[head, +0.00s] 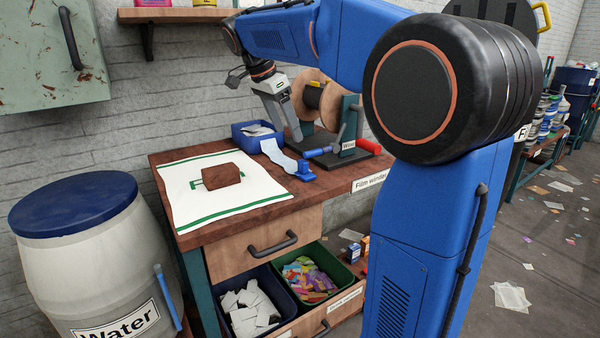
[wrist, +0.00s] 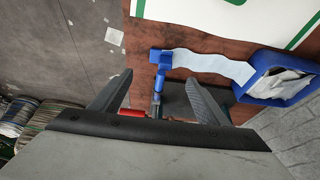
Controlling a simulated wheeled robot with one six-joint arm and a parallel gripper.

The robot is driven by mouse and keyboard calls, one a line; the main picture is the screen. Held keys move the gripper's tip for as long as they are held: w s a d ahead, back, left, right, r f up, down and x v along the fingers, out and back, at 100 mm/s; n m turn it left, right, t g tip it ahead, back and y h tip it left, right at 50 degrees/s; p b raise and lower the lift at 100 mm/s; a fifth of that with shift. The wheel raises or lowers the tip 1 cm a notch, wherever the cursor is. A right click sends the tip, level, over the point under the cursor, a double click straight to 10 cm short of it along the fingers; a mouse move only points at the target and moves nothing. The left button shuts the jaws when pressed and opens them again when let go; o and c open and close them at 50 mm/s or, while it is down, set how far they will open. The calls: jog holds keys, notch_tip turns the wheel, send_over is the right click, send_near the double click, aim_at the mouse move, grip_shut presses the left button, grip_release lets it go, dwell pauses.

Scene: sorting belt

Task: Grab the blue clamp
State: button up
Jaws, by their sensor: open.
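A blue clamp (head: 305,171) sits on the wooden bench at the end of a pale film strip (head: 277,153). In the wrist view the clamp (wrist: 161,58) shows just beyond the fingertips, between their lines. My gripper (head: 288,138) is open and points down over the bench, behind the clamp in the head view. In the wrist view my gripper (wrist: 159,78) has its fingers apart, with nothing seen held between them. A blue part with a metal rod lies between the fingers in that view; whether it joins the clamp is unclear.
A blue bin (head: 246,140) holds pale film. A brown block (head: 221,176) lies on a white cloth (head: 250,208). A water barrel (head: 80,260) stands left.

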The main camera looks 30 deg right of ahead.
aim_at(302, 163)
jog(key=x, duration=1.5)
jog(key=c, duration=1.1)
